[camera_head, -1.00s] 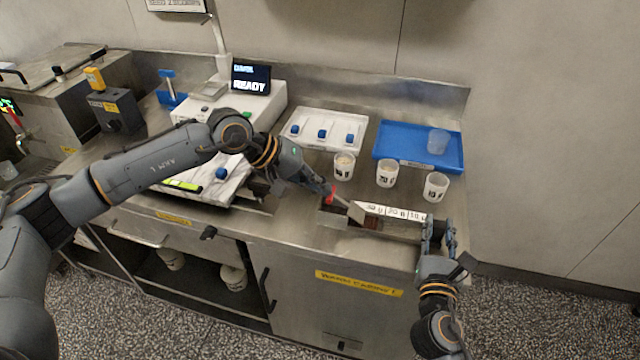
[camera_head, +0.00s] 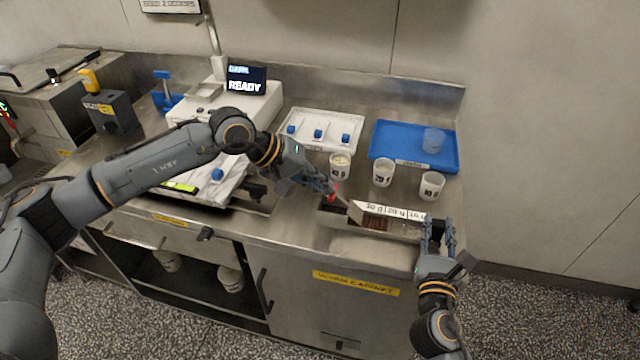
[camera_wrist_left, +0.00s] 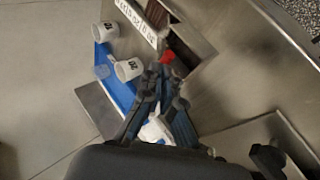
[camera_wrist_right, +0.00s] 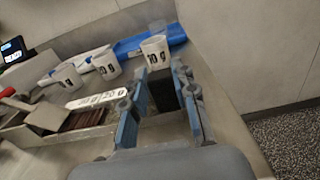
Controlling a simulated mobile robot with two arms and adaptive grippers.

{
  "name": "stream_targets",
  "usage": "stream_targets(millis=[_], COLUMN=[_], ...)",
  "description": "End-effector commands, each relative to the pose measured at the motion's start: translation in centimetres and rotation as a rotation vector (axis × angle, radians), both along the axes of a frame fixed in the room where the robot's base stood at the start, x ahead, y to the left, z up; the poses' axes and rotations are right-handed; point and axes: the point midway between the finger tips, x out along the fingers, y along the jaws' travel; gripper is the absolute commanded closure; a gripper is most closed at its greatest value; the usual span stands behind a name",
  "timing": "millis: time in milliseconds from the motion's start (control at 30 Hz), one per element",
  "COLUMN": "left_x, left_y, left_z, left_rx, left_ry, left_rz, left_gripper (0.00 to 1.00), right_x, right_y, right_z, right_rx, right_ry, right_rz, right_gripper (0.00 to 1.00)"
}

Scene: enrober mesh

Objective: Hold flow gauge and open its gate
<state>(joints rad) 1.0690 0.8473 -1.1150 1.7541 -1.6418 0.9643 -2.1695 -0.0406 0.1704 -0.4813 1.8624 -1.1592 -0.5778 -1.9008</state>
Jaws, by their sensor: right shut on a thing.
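The flow gauge (camera_head: 385,222) is a metal trough with brown contents and a white scale strip (camera_head: 392,210) marked in grams, at the counter's front edge. A grey slanted plate (camera_head: 355,211) and a red tab (camera_head: 334,190) are at its left end. My left gripper (camera_head: 327,187) is at the red tab; in the left wrist view the tab (camera_wrist_left: 168,57) shows by its parted fingertips (camera_wrist_left: 168,80), with no clear grip. My right gripper (camera_head: 439,226) is at the gauge's right end, shut on a dark block (camera_wrist_right: 164,90) there.
White cups with gram labels (camera_head: 383,172) stand behind the gauge. Behind them are a white tray (camera_head: 300,143) with blue-topped pieces and a blue tray (camera_head: 392,157) holding a clear cup. A white machine (camera_head: 222,112) with a READY screen is at left.

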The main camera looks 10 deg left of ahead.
Motion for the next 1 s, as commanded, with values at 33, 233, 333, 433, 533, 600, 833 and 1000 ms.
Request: stream_targets(millis=[33,233,333,433,533,600,833,1000], left_x=[-0.7,-0.5,-1.3,-1.9,-2.4,-2.7,-3.1,-3.1], left_y=[-0.9,0.1,1.5,2.7,3.7,4.2,4.9,4.9], left_z=[0.1,4.3,6.4,8.2,9.7,10.6,11.7,11.8], left_rx=[-0.005,-0.001,0.000,0.000,0.000,0.000,0.000,0.000], left_ry=[0.014,-0.001,-0.003,-0.004,-0.005,-0.006,-0.005,-0.005], left_rz=[-0.018,-0.002,0.001,0.001,0.002,0.004,0.003,0.003], left_gripper=[1.00,1.00,1.00,1.00,1.00,1.00,1.00,1.00], right_x=[-0.1,-0.1,-0.1,-0.1,-0.1,-0.1,-0.1,-0.1], right_y=[1.2,1.1,0.9,0.8,0.8,0.7,0.6,0.6], right_z=[0.4,0.3,0.3,0.3,0.2,0.2,0.2,0.2], right_rx=[0.011,0.010,0.009,0.008,0.007,0.006,0.004,0.002], right_ry=[-0.009,-0.008,-0.007,-0.006,-0.006,-0.005,-0.005,-0.004], right_rz=[0.029,0.026,0.023,0.021,0.020,0.019,0.017,0.016], right_gripper=[1.00,1.00,1.00,1.00,1.00,1.00,1.00,1.00])
